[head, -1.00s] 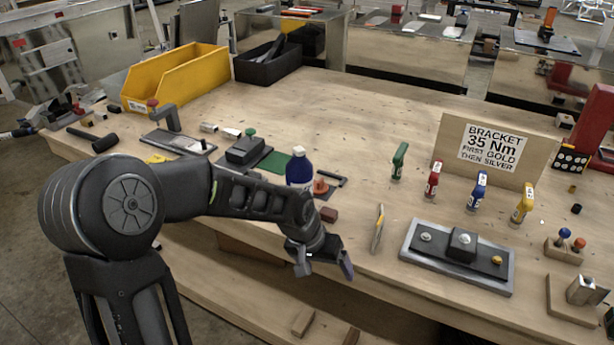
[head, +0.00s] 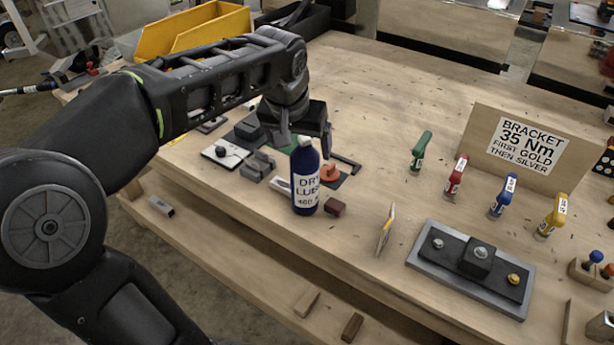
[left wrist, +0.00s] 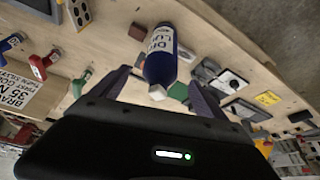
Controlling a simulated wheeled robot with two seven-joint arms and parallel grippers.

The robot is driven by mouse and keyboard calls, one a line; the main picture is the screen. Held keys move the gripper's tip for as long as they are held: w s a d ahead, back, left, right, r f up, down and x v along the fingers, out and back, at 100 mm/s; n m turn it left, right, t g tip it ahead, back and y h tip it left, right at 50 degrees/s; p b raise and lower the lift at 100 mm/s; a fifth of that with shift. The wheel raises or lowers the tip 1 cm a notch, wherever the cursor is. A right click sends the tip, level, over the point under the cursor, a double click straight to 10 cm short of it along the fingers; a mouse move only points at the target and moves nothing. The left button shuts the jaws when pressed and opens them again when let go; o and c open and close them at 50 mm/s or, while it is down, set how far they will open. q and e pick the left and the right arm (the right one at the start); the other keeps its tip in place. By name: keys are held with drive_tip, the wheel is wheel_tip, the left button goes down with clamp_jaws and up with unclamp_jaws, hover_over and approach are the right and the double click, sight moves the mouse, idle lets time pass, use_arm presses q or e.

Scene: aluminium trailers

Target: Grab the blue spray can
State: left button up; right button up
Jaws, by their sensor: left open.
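The blue spray can (head: 306,184) stands upright near the front edge of the workbench, with a white label and a white cap. My left gripper (head: 307,138) is open, just above and behind the can's top in the head view. In the left wrist view, the blue can (left wrist: 161,58) lies between the two spread fingers of the gripper (left wrist: 160,92), its white cap toward the palm. The right gripper is not in view.
A small dark red block (head: 335,207) and an orange part (head: 330,172) sit close right of the can. A thin upright plate (head: 385,230) and a grey bracket fixture (head: 470,272) stand further right. Coloured bottle-like tools and a bracket sign (head: 525,146) are beyond. Bare wood lies behind.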

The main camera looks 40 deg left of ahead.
sight(305, 162)
use_arm(q)
drive_tip(key=shift+x, duration=1.45)
drive_tip(key=p+x, duration=0.1)
drive_tip(key=x, duration=0.4)
drive_tip(key=shift+a+f+p, duration=0.1)
drive_tip(key=shift+p, duration=0.25)
drive_tip(key=shift+c, duration=0.5)
clamp_jaws()
